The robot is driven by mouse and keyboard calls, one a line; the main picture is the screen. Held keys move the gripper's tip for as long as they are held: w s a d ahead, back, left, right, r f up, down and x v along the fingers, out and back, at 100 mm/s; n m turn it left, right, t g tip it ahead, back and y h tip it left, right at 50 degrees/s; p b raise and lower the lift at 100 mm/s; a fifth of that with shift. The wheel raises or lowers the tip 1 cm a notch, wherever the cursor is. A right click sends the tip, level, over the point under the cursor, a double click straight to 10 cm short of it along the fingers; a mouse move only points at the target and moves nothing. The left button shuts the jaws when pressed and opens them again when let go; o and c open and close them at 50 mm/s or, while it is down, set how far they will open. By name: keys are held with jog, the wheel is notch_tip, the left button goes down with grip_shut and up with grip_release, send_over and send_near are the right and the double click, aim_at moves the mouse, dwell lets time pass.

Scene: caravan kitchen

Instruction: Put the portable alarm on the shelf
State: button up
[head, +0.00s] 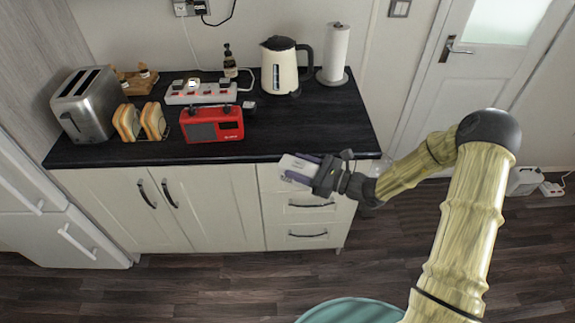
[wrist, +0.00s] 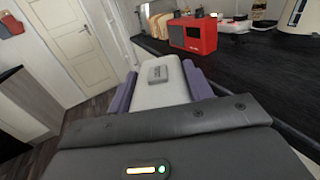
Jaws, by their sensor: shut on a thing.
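My gripper (head: 312,172) is shut on a white, flat, box-like thing with a grey panel, which I take to be the portable alarm (head: 296,167). In the wrist view the alarm (wrist: 160,88) sits between the purple finger pads of my gripper (wrist: 160,82) and points away from the camera. In the head view it is held in front of the right part of the counter, against the drawer fronts, apart from the worktop as far as I can tell. No shelf can be clearly made out in either view.
The dark worktop (head: 290,138) carries a toaster (head: 84,105), bread slices (head: 140,121), a red radio (head: 211,125), a power strip (head: 201,93), a bottle (head: 229,63), a kettle (head: 283,66) and a paper roll (head: 335,54). Its right front area is clear.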

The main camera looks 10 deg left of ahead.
jog(key=s+d+f+m+t+h, duration=0.2)
jog(key=d+f+m+t+h, duration=1.2)
jog(key=d, duration=0.9)
notch_tip(320, 180, down, 5)
jog(key=m+h, duration=0.1)
jog(key=h, duration=0.2)
jog(key=shift+s+f+h, duration=0.2)
jog(key=shift+s+h, duration=0.1)
jog(key=shift+s, duration=0.1)
